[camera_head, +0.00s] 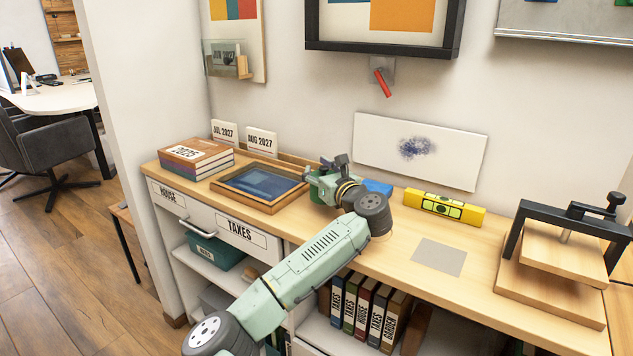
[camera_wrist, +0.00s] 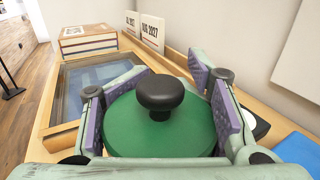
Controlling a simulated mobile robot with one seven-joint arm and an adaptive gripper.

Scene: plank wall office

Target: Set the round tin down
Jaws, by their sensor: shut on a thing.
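The round tin (camera_wrist: 125,128) has a green top with a black knob (camera_wrist: 160,95) and sits between my gripper's fingers in the wrist view. My gripper (camera_wrist: 158,115) is shut on it, with purple pads against its left and right sides. In the head view my gripper (camera_head: 322,183) is over the counter (camera_head: 400,245), just right of the wooden frame with the dark blue panel (camera_head: 258,182). The tin is mostly hidden there by my gripper. I cannot tell whether its underside touches the counter.
Stacked books (camera_head: 195,158) and two date cards (camera_head: 262,142) stand at the back left. A blue object (camera_head: 378,187) lies right of my gripper, then a yellow level (camera_head: 444,207). A grey square (camera_head: 440,256) lies on clear counter. A press (camera_head: 560,250) stands far right.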

